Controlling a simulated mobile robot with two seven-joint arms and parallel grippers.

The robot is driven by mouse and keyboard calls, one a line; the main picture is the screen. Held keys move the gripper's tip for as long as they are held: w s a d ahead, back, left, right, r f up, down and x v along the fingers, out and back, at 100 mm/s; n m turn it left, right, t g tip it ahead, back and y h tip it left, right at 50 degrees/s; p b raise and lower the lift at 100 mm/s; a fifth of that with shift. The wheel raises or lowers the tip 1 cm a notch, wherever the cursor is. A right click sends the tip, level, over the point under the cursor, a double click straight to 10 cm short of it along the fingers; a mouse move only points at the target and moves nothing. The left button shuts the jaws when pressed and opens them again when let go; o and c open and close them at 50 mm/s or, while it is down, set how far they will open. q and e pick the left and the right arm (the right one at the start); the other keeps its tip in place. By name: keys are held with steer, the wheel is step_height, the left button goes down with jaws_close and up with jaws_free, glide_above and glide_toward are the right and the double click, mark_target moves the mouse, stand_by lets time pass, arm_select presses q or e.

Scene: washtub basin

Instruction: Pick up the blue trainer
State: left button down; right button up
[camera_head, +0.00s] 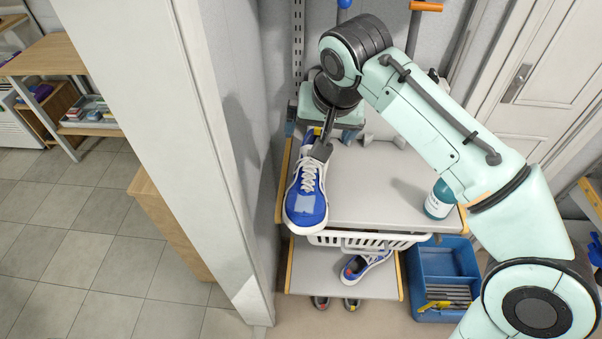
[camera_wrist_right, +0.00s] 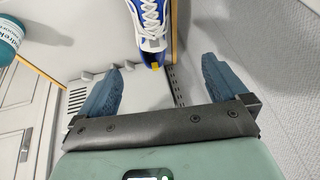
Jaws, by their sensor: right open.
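The blue trainer (camera_head: 307,205), blue and white with white laces, lies on the left end of the grey top shelf, its toe toward the bottom of the head view. My right gripper (camera_head: 323,140) is above its heel end, pointing down. In the right wrist view the trainer (camera_wrist_right: 151,25) is at the top, its heel in line with the gap between the open fingers (camera_wrist_right: 160,66). Nothing is between the fingers. The trainer's toe is cut off in that view. My left gripper is not in view.
The grey shelf (camera_head: 375,195) is mostly clear, with a teal bottle (camera_head: 439,199) at its right. A white wall edge (camera_head: 225,150) stands close left of the trainer. Below are a white basket (camera_head: 368,240), another shoe (camera_head: 366,265) and a blue crate (camera_head: 440,262).

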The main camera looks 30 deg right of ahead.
step_height(320, 180, down, 6)
steer(key=b, duration=0.7)
glide_toward(307, 176)
steer(key=b+x, duration=0.1)
steer(key=x, duration=0.3)
steer(key=shift+w+f+b, duration=0.15)
steer(key=shift+f+b, duration=0.15)
steer(key=shift+b, duration=0.05)
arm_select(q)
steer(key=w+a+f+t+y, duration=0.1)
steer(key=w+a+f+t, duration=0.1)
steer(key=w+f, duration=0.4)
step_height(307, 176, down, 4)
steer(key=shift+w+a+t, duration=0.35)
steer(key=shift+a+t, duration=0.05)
arm_select(e)
steer(key=shift+r, duration=0.1)
steer(key=c, duration=1.7)
